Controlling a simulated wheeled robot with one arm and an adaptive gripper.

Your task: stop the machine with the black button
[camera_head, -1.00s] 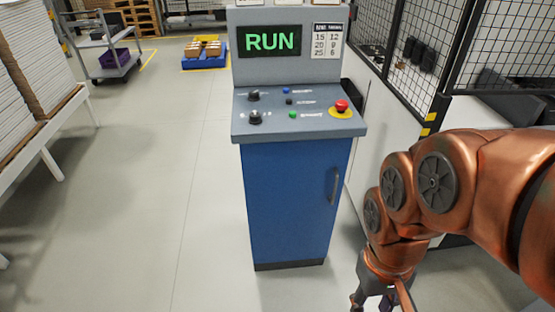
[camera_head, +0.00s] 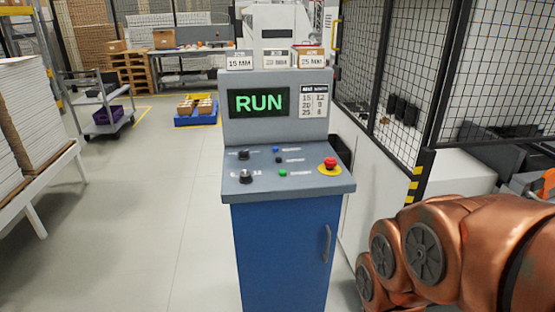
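A control console (camera_head: 280,255) with a blue cabinet and grey sloped top stands ahead of me. Its display (camera_head: 259,102) reads RUN in green. On the panel, a small black button (camera_head: 278,159) sits between a blue button (camera_head: 276,149) above and a green button (camera_head: 282,173) below. A red mushroom button (camera_head: 330,163) on a yellow base is at the right. Two black knobs, an upper one (camera_head: 243,155) and a lower one (camera_head: 246,176), are at the left. My copper arm is at lower right, apart from the console; my gripper is below the picture.
Labelled boxes (camera_head: 239,60) stand on top of the console. A mesh fence (camera_head: 400,75) and white panel close the right side. A stacked rack (camera_head: 35,130) is at far left, a grey cart (camera_head: 100,98) behind it. The floor left of the console is clear.

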